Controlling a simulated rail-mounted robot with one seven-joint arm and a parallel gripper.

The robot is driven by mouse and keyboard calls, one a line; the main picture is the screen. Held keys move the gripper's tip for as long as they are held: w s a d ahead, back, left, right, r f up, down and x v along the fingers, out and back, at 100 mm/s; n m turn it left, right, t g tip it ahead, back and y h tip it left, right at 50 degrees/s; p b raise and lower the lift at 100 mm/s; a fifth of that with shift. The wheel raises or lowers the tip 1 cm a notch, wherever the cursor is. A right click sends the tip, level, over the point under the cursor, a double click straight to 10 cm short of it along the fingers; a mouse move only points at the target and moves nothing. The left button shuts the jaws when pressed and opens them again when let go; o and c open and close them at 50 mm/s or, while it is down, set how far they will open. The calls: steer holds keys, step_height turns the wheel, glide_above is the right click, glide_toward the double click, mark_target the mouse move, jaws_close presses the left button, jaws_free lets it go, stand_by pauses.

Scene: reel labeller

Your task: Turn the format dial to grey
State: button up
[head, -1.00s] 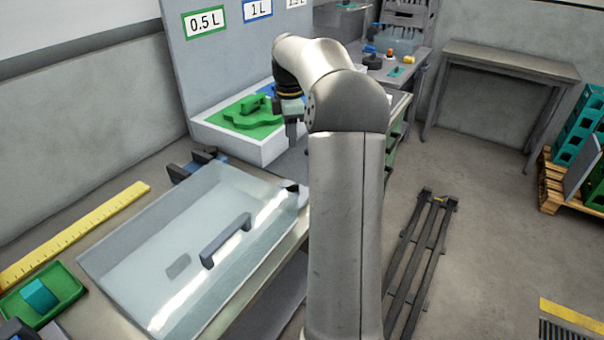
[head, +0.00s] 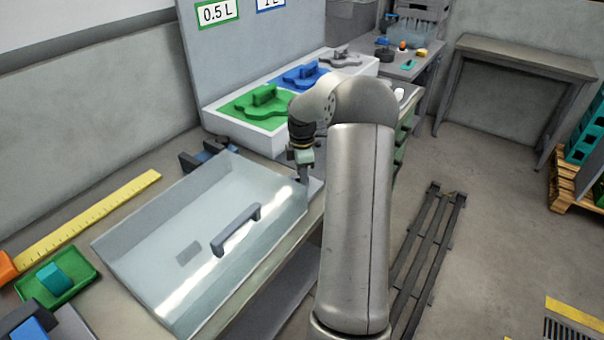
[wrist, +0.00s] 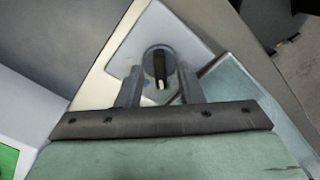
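The format dial (wrist: 160,62) is a dark round knob with a raised black grip bar and a pale mark at one end of the bar. It sits on a light grey plate (wrist: 192,42) beside the clear cover. My gripper (wrist: 160,80) is open in the wrist view, with one finger on each side of the dial. Contact with the dial cannot be told. In the head view my gripper (head: 304,178) points down at the cover's far right corner and mostly hides the dial.
A clear cover (head: 150,232) with a dark handle lies left of my gripper. Behind stands a white tray (head: 235,132) with green, blue and grey format parts. A yellow ruler (head: 95,215) and a green tray (head: 80,292) lie at left.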

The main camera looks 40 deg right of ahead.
steer(key=shift+f, duration=0.4)
jaws_close()
